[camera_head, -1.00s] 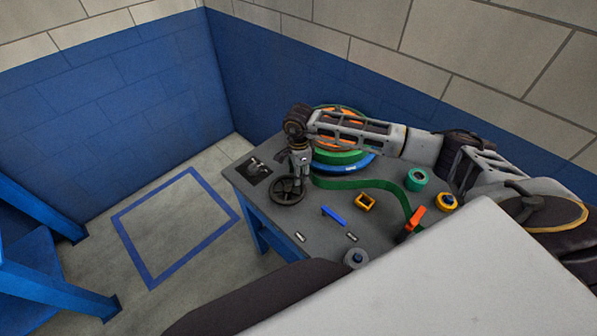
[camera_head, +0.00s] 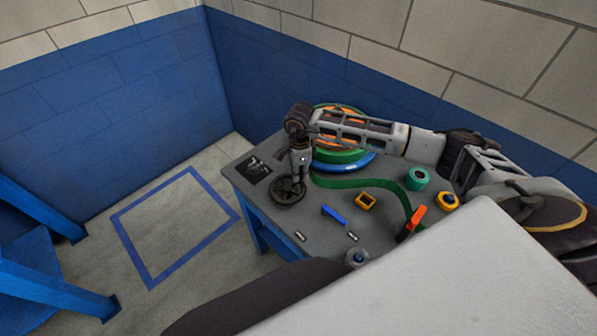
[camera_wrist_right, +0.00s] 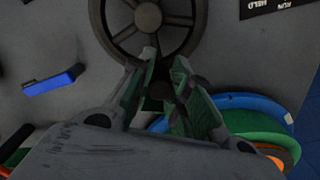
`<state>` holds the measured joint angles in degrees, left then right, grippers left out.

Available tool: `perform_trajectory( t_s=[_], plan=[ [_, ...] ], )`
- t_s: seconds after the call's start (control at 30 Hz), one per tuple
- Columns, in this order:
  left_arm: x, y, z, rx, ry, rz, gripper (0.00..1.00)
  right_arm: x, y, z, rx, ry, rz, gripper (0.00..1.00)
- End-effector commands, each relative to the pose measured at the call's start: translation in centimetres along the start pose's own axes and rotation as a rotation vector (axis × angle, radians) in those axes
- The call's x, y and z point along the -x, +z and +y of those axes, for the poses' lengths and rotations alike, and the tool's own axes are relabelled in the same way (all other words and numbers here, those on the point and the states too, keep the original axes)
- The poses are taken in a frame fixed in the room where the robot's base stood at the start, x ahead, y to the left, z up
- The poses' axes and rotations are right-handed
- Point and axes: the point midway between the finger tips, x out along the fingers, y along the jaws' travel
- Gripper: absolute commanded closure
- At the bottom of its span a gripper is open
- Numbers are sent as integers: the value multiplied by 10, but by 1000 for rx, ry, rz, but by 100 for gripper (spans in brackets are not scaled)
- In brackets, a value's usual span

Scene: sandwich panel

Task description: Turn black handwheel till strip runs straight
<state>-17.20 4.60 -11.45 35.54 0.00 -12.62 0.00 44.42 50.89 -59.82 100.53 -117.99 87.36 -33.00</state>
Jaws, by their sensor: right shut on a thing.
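The black handwheel (camera_head: 288,190) lies at the near left part of the bench top. In the right wrist view the handwheel (camera_wrist_right: 148,18) shows its spokes and hub at the top. My right gripper (camera_head: 299,174) comes down onto the far side of its rim. In the wrist view the right gripper (camera_wrist_right: 164,66) has its fingers around a dark part at the rim, shut on it. The green strip (camera_head: 350,183) leaves the reels, runs right and bends down towards an orange piece (camera_head: 418,215), so it is curved. My left gripper is not in view.
A printed plate (camera_head: 254,170) lies left of the wheel.

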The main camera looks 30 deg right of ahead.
Motion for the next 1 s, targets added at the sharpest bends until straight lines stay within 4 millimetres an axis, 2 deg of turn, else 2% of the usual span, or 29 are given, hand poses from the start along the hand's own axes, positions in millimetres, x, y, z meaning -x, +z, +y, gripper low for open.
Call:
perform_trajectory(
  t_s=[1.0],
  plan=[
    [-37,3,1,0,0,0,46,-3,-5,39,-663,6,4,100]
  ],
)
